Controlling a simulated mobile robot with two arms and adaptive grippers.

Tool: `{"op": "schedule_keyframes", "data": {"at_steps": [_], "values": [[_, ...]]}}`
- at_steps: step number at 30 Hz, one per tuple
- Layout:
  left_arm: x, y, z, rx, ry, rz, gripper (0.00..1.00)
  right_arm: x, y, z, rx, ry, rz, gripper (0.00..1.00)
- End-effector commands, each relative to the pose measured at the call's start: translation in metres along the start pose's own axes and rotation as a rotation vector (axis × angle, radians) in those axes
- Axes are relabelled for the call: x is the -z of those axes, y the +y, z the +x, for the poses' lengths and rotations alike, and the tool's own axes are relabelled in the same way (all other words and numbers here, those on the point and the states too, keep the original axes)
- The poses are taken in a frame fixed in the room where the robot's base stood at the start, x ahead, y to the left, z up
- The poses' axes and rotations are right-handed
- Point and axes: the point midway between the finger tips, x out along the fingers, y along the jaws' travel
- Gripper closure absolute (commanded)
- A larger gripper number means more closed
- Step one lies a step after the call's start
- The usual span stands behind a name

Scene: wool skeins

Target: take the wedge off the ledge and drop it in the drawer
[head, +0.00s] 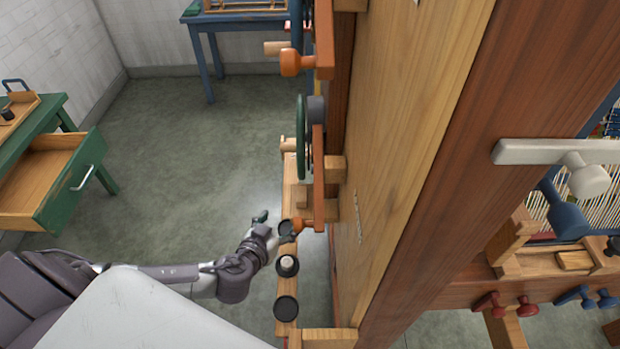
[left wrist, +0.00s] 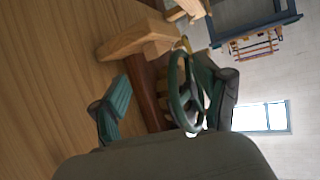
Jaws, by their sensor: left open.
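A long wooden ledge (head: 290,215) runs along the left side of a tall wooden frame. A small pale wood block (head: 302,196) on it may be the wedge, but it is too small to be sure. My left gripper (head: 273,226) is open, just left of the ledge and nearer than that block, beside an orange knob and black discs. In the left wrist view my open fingers (left wrist: 168,98) show a dark green wheel (left wrist: 186,92) between them; I cannot make out the wedge there. The drawer (head: 45,178), with a green front, stands pulled out at the left, its visible floor bare.
Black round discs (head: 286,308) sit along the near ledge. A green wheel (head: 301,138) and orange-handled parts stand by the frame (head: 410,130). A blue table (head: 240,22) is at the back. Open grey floor lies between drawer and ledge.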

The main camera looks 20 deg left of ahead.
Motion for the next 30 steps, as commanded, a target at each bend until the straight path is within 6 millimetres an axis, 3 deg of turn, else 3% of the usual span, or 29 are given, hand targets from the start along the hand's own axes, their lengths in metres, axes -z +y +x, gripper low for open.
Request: {"op": "schedule_keyframes", "data": {"at_steps": [2, 5, 9, 13, 17, 24, 30], "values": [[0.01, 0.004, -0.006, -0.012, 0.02, -0.023, 0.25, 0.006, 0.001, -0.001, -0.002, 0.007, 0.001, 0.6], [0.015, 0.005, 0.002, -0.016, 0.031, -0.036, 0.25, -0.004, 0.003, -0.003, -0.004, -0.006, 0.003, 0.6], [0.017, 0.005, 0.029, -0.015, 0.033, -0.036, 0.25, -0.034, 0.005, -0.009, -0.006, -0.051, 0.002, 0.6], [0.017, 0.006, 0.055, -0.014, 0.032, -0.036, 0.25, -0.049, 0.006, -0.012, -0.008, -0.074, 0.001, 0.6], [0.016, 0.006, 0.071, -0.015, 0.03, -0.037, 0.25, -0.045, 0.007, -0.013, -0.009, -0.067, 0.001, 0.6], [0.015, 0.006, 0.085, -0.016, 0.029, -0.036, 0.25, -0.015, 0.011, -0.014, -0.013, -0.022, 0.0, 0.6], [0.011, 0.006, 0.11, -0.016, 0.03, -0.033, 0.25, -0.018, 0.01, -0.02, -0.011, -0.027, -0.001, 0.6]]}}
